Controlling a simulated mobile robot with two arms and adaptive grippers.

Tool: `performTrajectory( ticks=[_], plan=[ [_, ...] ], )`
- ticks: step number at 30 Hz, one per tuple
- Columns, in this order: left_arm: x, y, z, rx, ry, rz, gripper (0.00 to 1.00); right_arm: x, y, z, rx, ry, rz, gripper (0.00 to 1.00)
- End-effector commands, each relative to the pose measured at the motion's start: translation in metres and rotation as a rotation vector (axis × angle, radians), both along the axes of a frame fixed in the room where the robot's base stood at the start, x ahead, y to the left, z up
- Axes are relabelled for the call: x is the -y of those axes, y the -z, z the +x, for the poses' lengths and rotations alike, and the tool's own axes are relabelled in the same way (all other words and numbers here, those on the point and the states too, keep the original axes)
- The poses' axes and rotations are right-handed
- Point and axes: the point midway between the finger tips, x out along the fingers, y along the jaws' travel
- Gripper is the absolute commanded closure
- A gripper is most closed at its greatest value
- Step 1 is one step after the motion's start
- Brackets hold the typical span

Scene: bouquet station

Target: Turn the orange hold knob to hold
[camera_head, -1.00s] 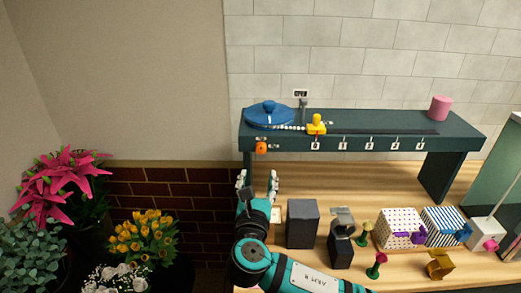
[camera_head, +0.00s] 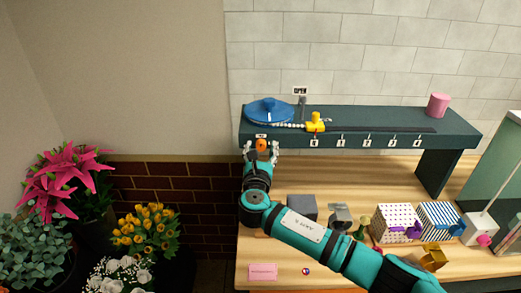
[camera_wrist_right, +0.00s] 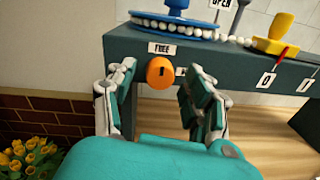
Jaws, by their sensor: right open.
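The orange hold knob (camera_head: 261,145) sits on the front face of the dark shelf (camera_head: 360,142), near its left end. In the right wrist view the knob (camera_wrist_right: 160,73) is round with a short dark mark, below a label reading "FREE" (camera_wrist_right: 162,48). My right gripper (camera_head: 261,148) is open, with one finger on each side of the knob. In the right wrist view gaps show between the fingers (camera_wrist_right: 158,82) and the knob, wider on the right. A second label beside the knob is partly hidden by the right finger. My left gripper is not in view.
On the shelf are a blue turntable (camera_head: 269,112) with white beads, a yellow slider (camera_head: 316,122) and a pink cylinder (camera_head: 438,104). Boxes, including a dotted one (camera_head: 396,222), stand on the wooden table below. Flowers (camera_head: 145,230) stand at the left.

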Motion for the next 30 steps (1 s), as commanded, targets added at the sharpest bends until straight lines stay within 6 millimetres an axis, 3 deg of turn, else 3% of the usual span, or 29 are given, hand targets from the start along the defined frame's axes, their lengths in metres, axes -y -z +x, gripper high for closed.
performTrajectory(
  ticks=[2, 13, 23, 30],
  plan=[
    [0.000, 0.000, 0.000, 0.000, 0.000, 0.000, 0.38, 0.000, 0.000, 0.000, 0.000, 0.000, 0.000, 0.52],
    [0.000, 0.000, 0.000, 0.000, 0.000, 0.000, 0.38, 0.000, 0.000, 0.000, 0.000, 0.000, -0.001, 1.00],
    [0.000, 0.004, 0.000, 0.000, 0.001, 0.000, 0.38, 0.000, 0.002, -0.001, -0.001, 0.001, 0.039, 1.00],
    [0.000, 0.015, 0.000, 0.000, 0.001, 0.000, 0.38, -0.001, 0.003, -0.001, -0.001, -0.001, 0.179, 1.00]
  ],
)
